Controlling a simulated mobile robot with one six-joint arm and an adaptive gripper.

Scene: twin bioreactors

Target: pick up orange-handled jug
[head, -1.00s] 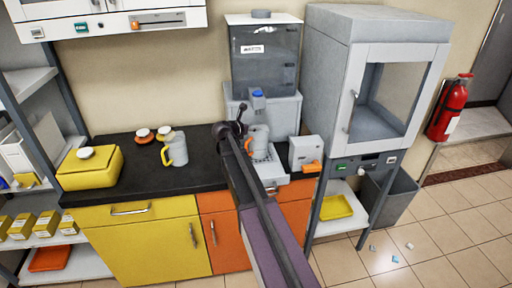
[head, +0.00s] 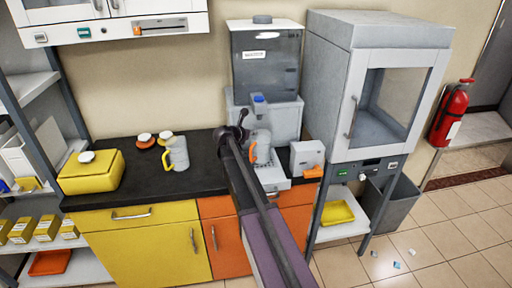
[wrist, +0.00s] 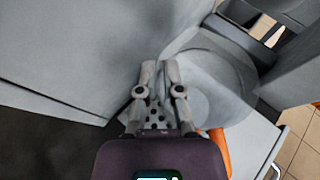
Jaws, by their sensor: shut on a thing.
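The orange-handled jug (head: 263,141) is a grey jug at the dispenser's drip tray, below the blue tap; its orange handle (head: 253,153) faces left. My gripper (head: 243,122) is at the jug's left side and partly hides it. In the wrist view my gripper's two fingers (wrist: 160,72) are close together and shut on the jug, whose grey round body (wrist: 222,78) lies just to their right. Part of the orange handle (wrist: 222,150) shows behind the gripper's body. The exact contact is hard to see.
The grey dispenser (head: 265,65) stands directly behind. A small grey box (head: 307,154) is close on the right. A yellow-handled jug (head: 178,152), two small white-topped items and a yellow case (head: 92,172) stand left on the black counter (head: 150,187). A tall grey cabinet (head: 330,90) rises on the right.

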